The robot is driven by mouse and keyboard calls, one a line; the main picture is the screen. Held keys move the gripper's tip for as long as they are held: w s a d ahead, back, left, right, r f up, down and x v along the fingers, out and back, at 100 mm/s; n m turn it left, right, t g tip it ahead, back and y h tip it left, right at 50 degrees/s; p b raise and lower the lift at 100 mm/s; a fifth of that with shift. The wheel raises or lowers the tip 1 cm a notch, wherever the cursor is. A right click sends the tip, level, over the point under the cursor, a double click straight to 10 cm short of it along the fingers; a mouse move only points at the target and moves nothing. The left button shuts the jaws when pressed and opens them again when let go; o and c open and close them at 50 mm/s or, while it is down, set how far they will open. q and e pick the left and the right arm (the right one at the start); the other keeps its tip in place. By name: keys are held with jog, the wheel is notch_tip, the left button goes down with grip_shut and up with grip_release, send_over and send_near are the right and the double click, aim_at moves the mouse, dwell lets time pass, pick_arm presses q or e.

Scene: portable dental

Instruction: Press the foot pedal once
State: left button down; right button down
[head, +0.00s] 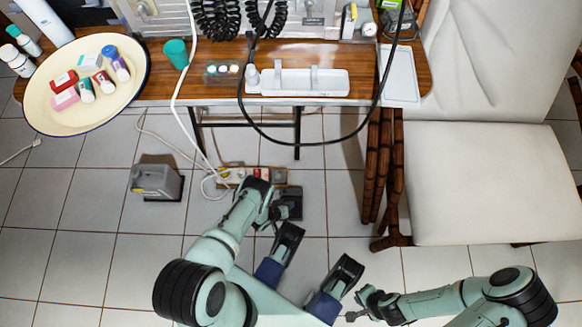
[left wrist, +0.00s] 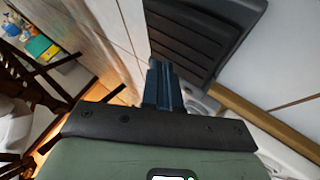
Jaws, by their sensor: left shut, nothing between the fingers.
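The foot pedal (head: 291,200) is a dark block on the tiled floor, just in front of a power strip. In the left wrist view its black ribbed plate (left wrist: 203,32) fills the upper middle. My left gripper (head: 272,216) is low beside the pedal's left side, partly hidden by its own arm. In the left wrist view its dark blue fingers (left wrist: 162,85) are together and empty, their tips close to the plate's edge; I cannot tell whether they touch it. My right gripper (head: 358,306) is away from the pedal at the lower right, its finger opening unclear.
A power strip (head: 238,175) with white cables lies behind the pedal. A grey box (head: 157,181) stands on the floor to the left. The wooden table (head: 150,92) is above, and a cushioned chair (head: 480,185) stands at right.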

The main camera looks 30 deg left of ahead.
pick_arm(q)
jog(key=shift+f, duration=0.1)
dwell(0.7)
jog(key=shift+f+b, duration=0.35)
jog(key=shift+b, duration=0.3)
jog(key=shift+f, duration=0.75)
dwell(0.6)
jog(key=shift+r, duration=0.15)
jog(key=shift+r+p, duration=1.05)
jog(key=shift+p, duration=0.05)
